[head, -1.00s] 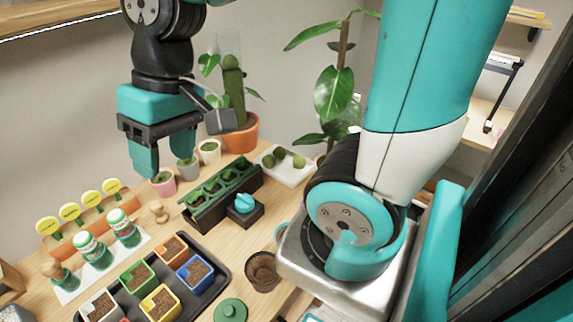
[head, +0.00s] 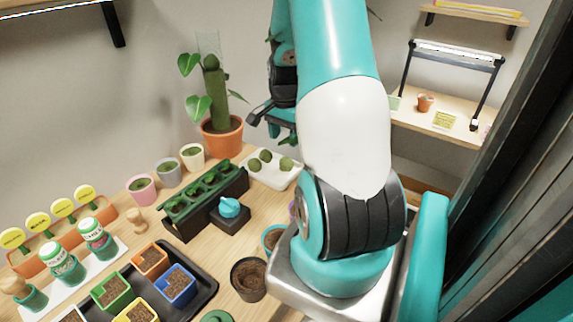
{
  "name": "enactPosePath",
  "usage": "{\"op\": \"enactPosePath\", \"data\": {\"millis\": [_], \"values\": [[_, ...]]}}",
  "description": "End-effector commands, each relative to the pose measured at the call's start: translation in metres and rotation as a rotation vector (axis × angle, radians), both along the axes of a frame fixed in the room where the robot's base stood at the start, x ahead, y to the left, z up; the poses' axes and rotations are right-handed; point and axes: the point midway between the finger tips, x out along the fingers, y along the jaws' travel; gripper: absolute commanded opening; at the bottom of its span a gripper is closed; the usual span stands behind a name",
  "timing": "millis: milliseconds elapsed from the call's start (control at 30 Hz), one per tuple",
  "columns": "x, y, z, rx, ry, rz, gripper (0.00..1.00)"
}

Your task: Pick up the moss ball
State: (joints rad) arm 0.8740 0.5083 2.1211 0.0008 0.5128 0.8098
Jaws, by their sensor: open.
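Three green moss balls lie in a shallow white tray (head: 284,182) at the back of the table: one at left (head: 254,165), one at the back (head: 265,155) and one at right (head: 286,164). My gripper (head: 288,137) is open, above and a little behind the tray in the picture. It is partly hidden behind my own arm, so the space between its fingers is hard to see. It appears apart from the moss balls.
A potted cactus and leafy plant (head: 221,135) stand left of my gripper. A dark planter box (head: 205,200) sits left of the tray. Small pots (head: 193,156) line the back edge. A black tray (head: 200,287) with coloured pots fills the front.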

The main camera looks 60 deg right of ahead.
Motion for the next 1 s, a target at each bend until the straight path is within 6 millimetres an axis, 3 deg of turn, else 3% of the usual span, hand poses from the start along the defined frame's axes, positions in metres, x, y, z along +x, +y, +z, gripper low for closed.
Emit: {"op": "enactPosePath", "data": {"millis": [100,433,700,1000], "values": [[-0.001,0.001,-0.024,0.005,0.003,0.001,0.56],[-0.001,0.002,-0.054,0.003,0.003,0.002,0.56],[-0.003,0.004,-0.092,0.002,0.001,0.002,0.56],[-0.003,0.003,-0.097,0.000,-0.002,0.002,0.56]]}}
